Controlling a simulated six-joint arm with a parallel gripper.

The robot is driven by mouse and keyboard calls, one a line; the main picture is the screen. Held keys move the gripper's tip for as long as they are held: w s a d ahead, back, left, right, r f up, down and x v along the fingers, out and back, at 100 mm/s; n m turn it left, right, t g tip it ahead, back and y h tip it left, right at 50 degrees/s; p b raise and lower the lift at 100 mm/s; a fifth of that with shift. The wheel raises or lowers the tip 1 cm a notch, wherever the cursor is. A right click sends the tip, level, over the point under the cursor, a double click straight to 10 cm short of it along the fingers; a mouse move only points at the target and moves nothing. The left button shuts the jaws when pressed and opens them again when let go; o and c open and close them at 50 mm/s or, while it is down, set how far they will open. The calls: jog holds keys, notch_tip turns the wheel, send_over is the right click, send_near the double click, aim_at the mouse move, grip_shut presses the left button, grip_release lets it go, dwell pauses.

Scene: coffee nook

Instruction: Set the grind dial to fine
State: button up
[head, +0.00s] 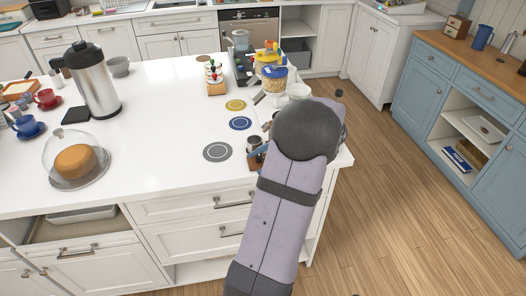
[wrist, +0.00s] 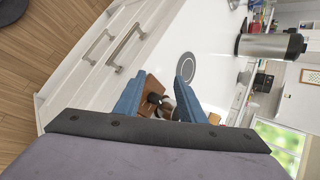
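I cannot make out the grind dial in either view. A dark appliance with a translucent top (head: 240,45), possibly the grinder, stands at the far end of the white island; no dial markings are legible. My gripper (wrist: 162,72) shows two blue fingers spread apart in the wrist view, with nothing clearly held. Between and beyond them lie a brown wooden block (wrist: 151,88) and a small black and silver item (wrist: 166,102) at the island's near right corner. In the head view my arm hides most of the gripper and that corner.
A steel carafe (head: 94,82) and domed cake (head: 75,160) stand left. The middle counter is clear.

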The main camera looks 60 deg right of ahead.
aim_at(260, 157)
jog(key=s+d+m+t+h+p, duration=0.3)
jog(key=s+m+t+h, duration=0.15)
jog(key=m, duration=1.55)
jog(key=shift+g, duration=0.35)
jog(key=shift+f+p+x, duration=0.2)
jog(key=shift+p+x, duration=1.05)
jog(key=shift+x, duration=2.5)
jog(key=shift+a, duration=0.2)
jog(key=shift+n, duration=0.3)
grip_shut()
